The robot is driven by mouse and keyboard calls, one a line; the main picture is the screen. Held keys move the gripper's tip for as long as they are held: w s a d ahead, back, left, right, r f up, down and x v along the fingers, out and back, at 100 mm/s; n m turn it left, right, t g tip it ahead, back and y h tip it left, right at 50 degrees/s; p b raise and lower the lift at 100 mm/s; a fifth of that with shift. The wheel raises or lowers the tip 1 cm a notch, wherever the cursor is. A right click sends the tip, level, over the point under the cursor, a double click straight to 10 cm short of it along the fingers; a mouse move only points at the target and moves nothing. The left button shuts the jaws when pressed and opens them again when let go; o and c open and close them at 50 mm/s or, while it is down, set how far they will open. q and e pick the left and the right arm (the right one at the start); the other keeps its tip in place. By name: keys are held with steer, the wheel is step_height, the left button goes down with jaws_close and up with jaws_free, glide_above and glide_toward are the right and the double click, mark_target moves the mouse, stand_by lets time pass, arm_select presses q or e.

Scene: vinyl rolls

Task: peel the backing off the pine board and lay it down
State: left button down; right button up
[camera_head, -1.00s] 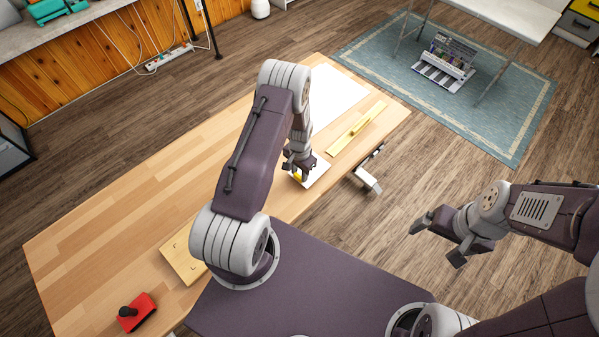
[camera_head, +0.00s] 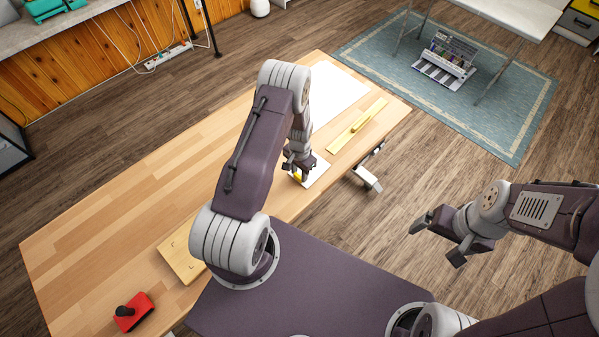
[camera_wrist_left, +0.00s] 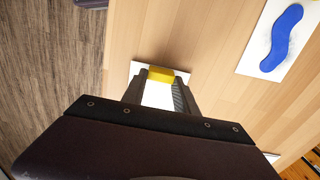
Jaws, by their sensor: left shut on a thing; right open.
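My left gripper (camera_head: 299,172) is low over the near edge of the table, at a small white sheet (camera_head: 319,170). It is shut on a small yellow piece (camera_wrist_left: 162,75), which also shows under the fingers in the head view (camera_head: 297,178). White shows between and around the fingers in the left wrist view. I cannot tell whether the yellow piece is lifted off the sheet. A pale wooden board (camera_head: 180,262), perhaps the pine board, lies at the near edge, partly hidden by my left arm. My right gripper (camera_head: 437,238) is open and empty over the floor, right of the table.
A yellow ruler-like strip with a handle (camera_head: 357,126) and a larger white sheet (camera_head: 338,98) lie farther back. The wrist view shows a blue shape (camera_wrist_left: 281,38) on white. A red tool (camera_head: 133,312) stands at left. A metal fixture (camera_head: 367,179) is at the table's edge.

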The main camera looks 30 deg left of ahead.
arm_select(q)
steer(key=shift+f, duration=0.15)
stand_by(0.4)
steer(key=c, duration=0.9)
jaws_free()
steer(key=o, duration=0.9)
step_height(320, 180, up, 9)
steer(key=p, duration=0.6)
